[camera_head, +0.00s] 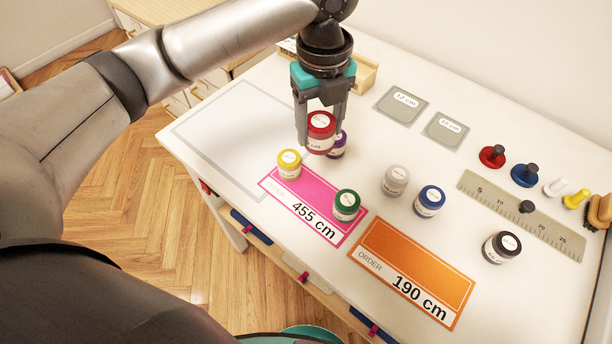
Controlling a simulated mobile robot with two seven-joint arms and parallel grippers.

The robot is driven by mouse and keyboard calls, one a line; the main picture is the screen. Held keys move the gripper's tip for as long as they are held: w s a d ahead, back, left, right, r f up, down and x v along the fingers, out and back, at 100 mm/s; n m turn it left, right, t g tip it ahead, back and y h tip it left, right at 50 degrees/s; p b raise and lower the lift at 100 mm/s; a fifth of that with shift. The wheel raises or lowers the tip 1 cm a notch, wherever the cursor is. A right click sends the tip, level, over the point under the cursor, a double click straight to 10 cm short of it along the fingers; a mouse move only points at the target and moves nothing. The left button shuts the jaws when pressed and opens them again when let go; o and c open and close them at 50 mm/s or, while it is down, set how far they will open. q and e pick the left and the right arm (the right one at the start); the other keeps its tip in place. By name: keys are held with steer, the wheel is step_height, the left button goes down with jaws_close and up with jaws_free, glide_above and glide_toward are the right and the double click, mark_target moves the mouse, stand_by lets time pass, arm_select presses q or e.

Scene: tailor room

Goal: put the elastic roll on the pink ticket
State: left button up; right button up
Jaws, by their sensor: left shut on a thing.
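My left gripper (322,122) is shut on a red elastic roll (320,134) with a white label on top. It holds the roll upright above the table, just behind the pink ticket. The pink ticket (300,210) reads "455 cm" and lies flat on the white table. A yellow roll (289,164) stands at the ticket's upper left end and a green roll (346,205) at its right end. A purple roll (338,146) is partly hidden behind the held red roll. My right gripper does not show.
An orange ticket (384,254) reading "190 cm" lies right of the pink one. White (396,181), blue (429,201) and black (502,247) rolls stand on the table (420,321). A ruler (490,207), two grey squares and pegs lie behind. The outlined area at left is empty.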

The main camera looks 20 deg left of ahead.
mark_target(319, 143)
arm_select(q)
step_height(319, 143, down, 12)
steer(key=shift+r+b, duration=0.15)
steer(key=shift+b, duration=0.7)
step_height(319, 143, down, 4)
steer(key=shift+f+b, duration=0.2)
steer(key=shift+b, duration=0.2)
steer(key=shift+f, duration=0.15)
steer(key=o, duration=1.4)
steer(key=shift+c, duration=0.2)
step_height(319, 143, up, 12)
steer(key=shift+r+p, duration=0.15)
steer(key=shift+p, duration=0.9)
